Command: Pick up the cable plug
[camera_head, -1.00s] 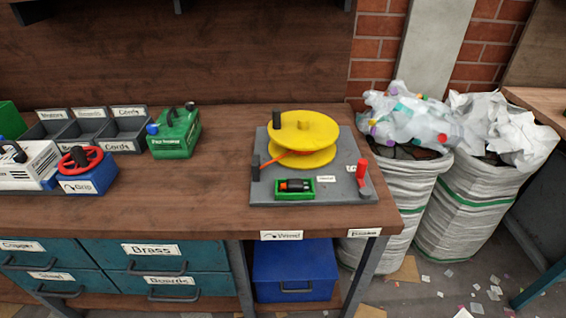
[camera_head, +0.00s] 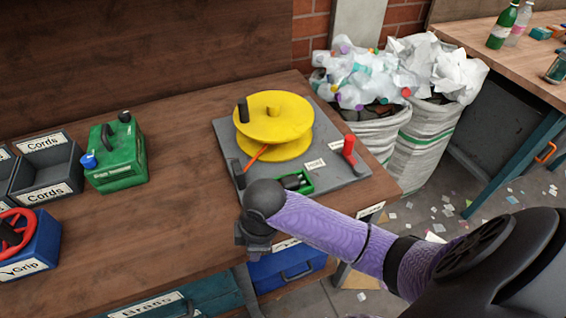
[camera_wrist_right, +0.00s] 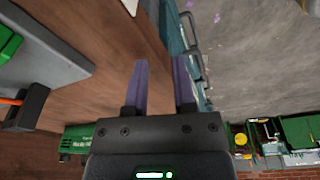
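The cable plug (camera_head: 291,182), a small dark piece, lies in a green holder (camera_head: 308,187) on the front of the grey board (camera_head: 345,178). My right arm partly hides the holder's near side. An orange cable (camera_head: 257,153) runs from the yellow reel (camera_head: 273,118) toward a black post (camera_head: 239,172). My right gripper (camera_head: 254,245) points down in front of the board's near edge, apart from the plug. In the right wrist view its two fingers (camera_wrist_right: 161,75) are apart with nothing between them. The holder's edge (camera_wrist_right: 8,42) shows there; the plug does not. My left gripper is out of view.
A red-handled clamp (camera_head: 349,150) stands at the board's right. A green machine (camera_head: 117,155), grey cord bins (camera_head: 45,165) and a blue box with a red wheel (camera_head: 30,248) stand left. Sacks of waste (camera_head: 370,135) stand beyond the bench.

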